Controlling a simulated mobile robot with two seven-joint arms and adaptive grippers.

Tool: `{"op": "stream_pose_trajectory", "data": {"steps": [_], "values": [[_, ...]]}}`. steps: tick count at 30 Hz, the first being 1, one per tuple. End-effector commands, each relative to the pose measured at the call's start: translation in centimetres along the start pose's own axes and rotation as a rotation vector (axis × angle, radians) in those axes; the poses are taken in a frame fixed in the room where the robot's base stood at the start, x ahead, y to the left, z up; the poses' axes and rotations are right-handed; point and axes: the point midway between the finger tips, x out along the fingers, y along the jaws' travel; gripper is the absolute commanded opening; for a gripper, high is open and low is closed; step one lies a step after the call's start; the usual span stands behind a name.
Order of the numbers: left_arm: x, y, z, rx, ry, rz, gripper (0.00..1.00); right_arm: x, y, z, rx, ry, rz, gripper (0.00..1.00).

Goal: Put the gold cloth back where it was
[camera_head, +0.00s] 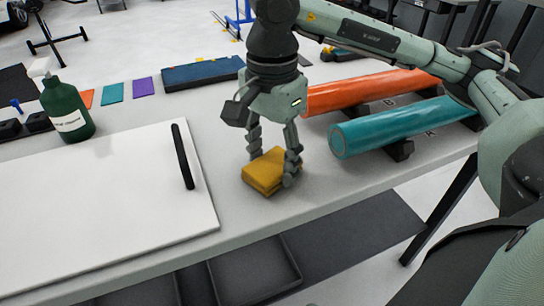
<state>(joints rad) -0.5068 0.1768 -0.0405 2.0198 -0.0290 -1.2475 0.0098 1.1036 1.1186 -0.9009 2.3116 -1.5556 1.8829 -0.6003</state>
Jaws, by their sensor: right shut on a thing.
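The gold cloth (264,173) is a folded block at the table's middle right. My right gripper (272,170) points down with its fingers on either side of the cloth and is shut on it. The cloth is at or just above the table top; I cannot tell whether it touches. My left gripper is not in view.
A white panel (90,215) with a black handle (182,156) lies to the left. Teal (400,128) and orange (370,91) rolls rest on stands to the right. A green spray bottle (64,108) stands at the back left. A blue box (203,73) and colour swatches lie at the back.

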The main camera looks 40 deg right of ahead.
Motion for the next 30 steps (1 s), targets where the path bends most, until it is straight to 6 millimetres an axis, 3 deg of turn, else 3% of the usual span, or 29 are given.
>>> {"op": "stream_pose_trajectory", "data": {"steps": [7,8,12,25,30], "values": [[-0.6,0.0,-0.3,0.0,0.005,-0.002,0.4,0.3,0.0,0.0,0.001,0.0,0.0,0.28],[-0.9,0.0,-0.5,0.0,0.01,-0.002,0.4,0.2,0.0,0.0,0.001,0.0,0.0,0.57],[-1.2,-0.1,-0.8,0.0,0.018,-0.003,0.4,0.2,0.0,0.0,0.001,0.0,0.0,0.75],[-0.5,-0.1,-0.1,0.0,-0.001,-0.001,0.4,-0.3,0.0,0.0,0.001,0.0,0.0,0.76],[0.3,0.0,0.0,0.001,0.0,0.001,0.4,-3.3,-0.2,0.0,0.0,-0.001,-0.006,0.76]]}}
